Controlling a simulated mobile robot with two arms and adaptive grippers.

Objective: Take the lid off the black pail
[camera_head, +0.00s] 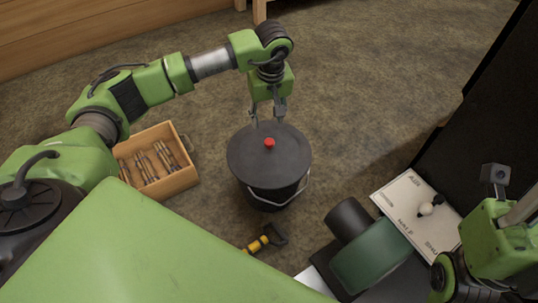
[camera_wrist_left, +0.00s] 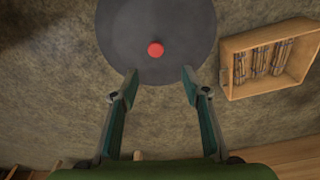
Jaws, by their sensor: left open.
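The black pail (camera_head: 272,200) stands upright on the floor with its wire handle hanging at the front right. Its dark round lid (camera_head: 248,158) sits on top and has a red knob (camera_head: 269,143) in the middle. The lid (camera_wrist_left: 185,25) and red knob (camera_wrist_left: 155,49) also show in the left wrist view. My left gripper (camera_head: 268,119) is over the far part of the lid, pointing down. In the left wrist view its fingers (camera_wrist_left: 160,78) are spread, with nothing between them, and the knob lies beyond the tips. My right gripper does not show; only part of that arm is at the right.
A wooden box (camera_head: 182,183) with several tools stands left of the pail. A yellow and black tool (camera_head: 264,239) lies in front. A green and black machine (camera_head: 370,255) and a lettered white panel (camera_head: 408,196) are at the right. The floor behind the pail is clear.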

